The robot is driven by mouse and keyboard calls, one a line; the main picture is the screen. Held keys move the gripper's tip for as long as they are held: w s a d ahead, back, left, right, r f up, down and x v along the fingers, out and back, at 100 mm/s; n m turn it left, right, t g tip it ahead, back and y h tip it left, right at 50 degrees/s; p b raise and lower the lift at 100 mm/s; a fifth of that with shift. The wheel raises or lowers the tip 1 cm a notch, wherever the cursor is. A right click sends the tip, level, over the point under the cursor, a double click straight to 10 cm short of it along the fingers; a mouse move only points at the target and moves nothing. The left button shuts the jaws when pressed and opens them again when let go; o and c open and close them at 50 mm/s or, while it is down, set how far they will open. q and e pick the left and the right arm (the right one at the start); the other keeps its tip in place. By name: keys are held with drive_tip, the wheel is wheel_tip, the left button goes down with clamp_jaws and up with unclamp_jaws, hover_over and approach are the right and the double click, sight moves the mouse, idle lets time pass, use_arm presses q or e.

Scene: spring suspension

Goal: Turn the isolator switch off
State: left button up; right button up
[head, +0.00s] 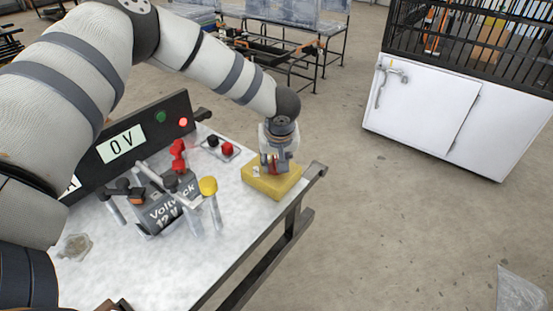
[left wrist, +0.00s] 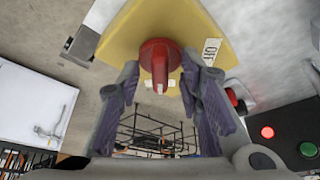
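The isolator switch is a yellow box (head: 280,187) at the table's right end in the head view. In the left wrist view the yellow box (left wrist: 200,25) carries a red rotary knob (left wrist: 158,58) and a white OFF label (left wrist: 211,51) to the knob's right. The knob's grip bar points down in that view, not at the label. My left gripper (head: 274,166) is over the box, pointing down. In the wrist view its fingers (left wrist: 160,82) are apart on both sides of the knob; I cannot tell whether they touch it. My right gripper is not in view.
A battery (head: 172,212) with clamps and posts stands left of the switch. Behind it are a red and black terminal plate (head: 222,147) and a panel (head: 122,145) reading 0 V with a bright red light. A white cabinet (head: 440,110) stands across open floor.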

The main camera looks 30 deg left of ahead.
use_arm(q)
drive_tip(key=shift+r, duration=0.1)
clamp_jaws()
drive_tip(key=shift+d+f+n+g, duration=0.1)
drive_tip(key=shift+f+n+g, duration=0.15)
drive_tip(key=shift+n, duration=0.65)
drive_tip(key=n+g, duration=0.1)
drive_tip(key=n, duration=0.1)
drive_tip(key=n+y+b, duration=0.1)
drive_tip(key=n, duration=0.1)
drive_tip(key=shift+w+g+b, duration=0.1)
drive_tip(key=shift+g+b, duration=0.2)
drive_tip(key=shift+g, duration=0.05)
drive_tip(key=n+g+b, duration=0.1)
drive_tip(key=n, duration=0.2)
drive_tip(key=n+g+b, duration=0.1)
drive_tip(key=n, duration=0.2)
drive_tip(key=shift+w+f+n, duration=0.15)
drive_tip(key=shift+w+n, duration=0.05)
drive_tip(key=shift+n, duration=0.2)
drive_tip(key=shift+w+n+g+h+b, duration=0.15)
drive_tip(key=shift+n+g+b, duration=0.45)
drive_tip(key=shift+n, duration=0.7)
drive_tip(key=shift+n+g+h+b, duration=0.15)
drive_tip(key=shift+n+g+b, duration=0.45)
drive_tip(key=shift+n, duration=0.7)
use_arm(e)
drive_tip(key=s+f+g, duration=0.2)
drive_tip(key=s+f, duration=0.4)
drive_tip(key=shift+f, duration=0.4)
